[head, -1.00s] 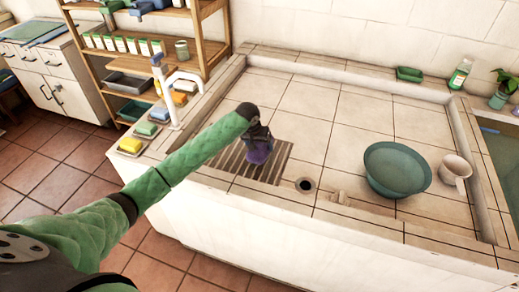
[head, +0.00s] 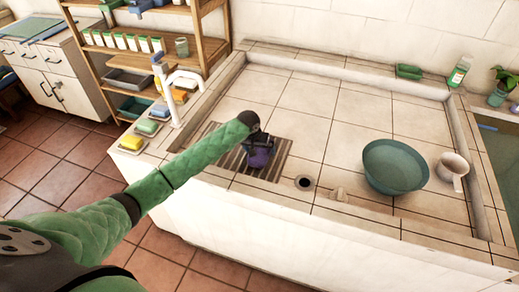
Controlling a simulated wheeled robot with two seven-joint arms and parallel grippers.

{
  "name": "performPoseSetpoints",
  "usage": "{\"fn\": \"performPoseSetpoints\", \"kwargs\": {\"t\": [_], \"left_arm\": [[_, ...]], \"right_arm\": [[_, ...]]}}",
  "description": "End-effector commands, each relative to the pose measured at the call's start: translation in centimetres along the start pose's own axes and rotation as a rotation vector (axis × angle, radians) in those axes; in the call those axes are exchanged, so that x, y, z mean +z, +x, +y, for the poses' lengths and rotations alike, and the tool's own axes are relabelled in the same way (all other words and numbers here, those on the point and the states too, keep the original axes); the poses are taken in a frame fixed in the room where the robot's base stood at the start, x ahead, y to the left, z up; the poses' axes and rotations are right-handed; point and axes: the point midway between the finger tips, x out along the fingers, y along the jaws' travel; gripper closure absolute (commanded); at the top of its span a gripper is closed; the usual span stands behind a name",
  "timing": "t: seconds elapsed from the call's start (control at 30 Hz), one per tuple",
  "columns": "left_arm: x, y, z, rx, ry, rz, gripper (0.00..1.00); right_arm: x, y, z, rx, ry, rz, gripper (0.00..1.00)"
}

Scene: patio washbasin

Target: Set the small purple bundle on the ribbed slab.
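The small purple bundle (head: 259,158) is at the ribbed slab (head: 228,158), toward its right half. The slab is a dark, slatted rectangle on the tiled basin floor. My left gripper (head: 260,147) comes in from the left and is right over the bundle, its dark fingers against the bundle's upper part. The fingertips are small and partly hidden by the bundle and my own wrist, so their opening is unclear. The bundle looks low on the slab; I cannot tell for sure whether it touches. My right gripper is out of view.
A drain hole (head: 304,183) lies right of the slab. A white tap (head: 170,95) and soaps (head: 147,127) line the left ledge.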

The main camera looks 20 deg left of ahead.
Motion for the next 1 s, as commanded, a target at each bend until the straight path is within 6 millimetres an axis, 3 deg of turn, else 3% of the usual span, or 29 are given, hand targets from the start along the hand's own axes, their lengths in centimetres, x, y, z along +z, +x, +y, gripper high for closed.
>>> {"fn": "performPoseSetpoints", "kwargs": {"t": [0.3,0.47,0.6,1.0], "left_arm": [[-0.1,-0.1,0.0,0.0,0.0,0.0,0.04],[-0.1,-1.3,0.0,-0.001,0.001,0.002,0.04],[-0.1,-3.7,-0.1,0.0,0.001,0.004,0.04],[-0.1,-10.6,0.0,-0.001,0.001,0.001,0.04]], "right_arm": [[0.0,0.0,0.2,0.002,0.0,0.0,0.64],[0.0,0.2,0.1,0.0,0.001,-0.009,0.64],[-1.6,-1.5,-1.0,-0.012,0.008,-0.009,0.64],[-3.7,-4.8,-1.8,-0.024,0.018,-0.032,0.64]]}}
